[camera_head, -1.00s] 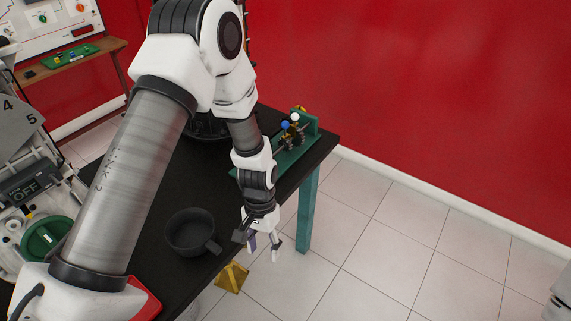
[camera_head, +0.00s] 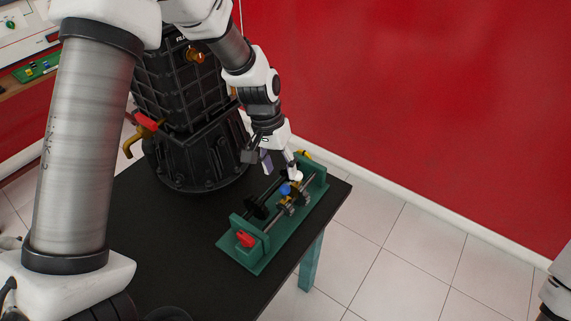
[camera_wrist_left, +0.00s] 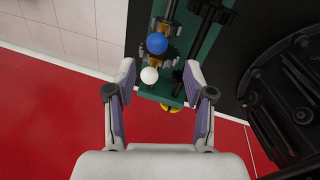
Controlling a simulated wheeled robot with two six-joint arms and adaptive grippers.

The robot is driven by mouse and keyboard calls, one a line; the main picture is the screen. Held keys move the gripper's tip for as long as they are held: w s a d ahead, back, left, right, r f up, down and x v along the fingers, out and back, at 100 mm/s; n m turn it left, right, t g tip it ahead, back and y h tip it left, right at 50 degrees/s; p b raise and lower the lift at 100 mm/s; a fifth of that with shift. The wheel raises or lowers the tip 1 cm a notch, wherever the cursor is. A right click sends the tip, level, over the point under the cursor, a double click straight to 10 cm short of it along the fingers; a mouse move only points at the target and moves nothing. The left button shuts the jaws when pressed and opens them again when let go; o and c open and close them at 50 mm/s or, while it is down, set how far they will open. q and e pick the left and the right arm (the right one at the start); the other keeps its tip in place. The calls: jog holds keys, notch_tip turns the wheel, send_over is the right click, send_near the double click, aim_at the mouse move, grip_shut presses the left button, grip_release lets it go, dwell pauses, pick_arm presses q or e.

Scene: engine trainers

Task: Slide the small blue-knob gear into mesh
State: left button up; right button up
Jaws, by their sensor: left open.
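The green gear trainer (camera_head: 262,252) stands on the black table. Its blue knob (camera_head: 285,189) sits on a small gear on the shaft, and it also shows in the left wrist view (camera_wrist_left: 156,43). A white knob (camera_wrist_left: 149,75) is close beside it, nearer my wrist. My left gripper (camera_head: 280,168) is open and empty above the trainer's far end, pointing down. In the left wrist view the fingers (camera_wrist_left: 160,72) frame the white knob, with the blue knob just beyond the tips. Whether the gears touch is too small to tell. My right gripper is out of view.
A large black ribbed machine (camera_head: 190,120) with a red-handled tap stands just left of the trainer, close to my left arm. A red knob (camera_head: 245,238) is on the trainer's near end. The table's right edge is close, with open floor beyond. A red wall (camera_head: 420,90) is behind.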

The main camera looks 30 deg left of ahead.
aim_at(284, 189)
pick_arm(q)
jog(key=f, duration=0.1)
jog(key=s+d+f, duration=0.1)
jog(key=f, duration=0.2)
jog(key=shift+s+d+f, duration=0.25)
jog(key=shift+d+f, duration=0.15)
jog(key=shift+w+f, duration=0.25)
jog(key=shift+f, duration=0.35)
jog(key=shift+w+f, duration=0.25)
jog(key=shift+f, duration=0.35)
jog(key=shift+s+r, duration=0.2)
jog(key=shift+s, duration=0.05)
jog(key=shift+c, duration=1.1)
grip_shut()
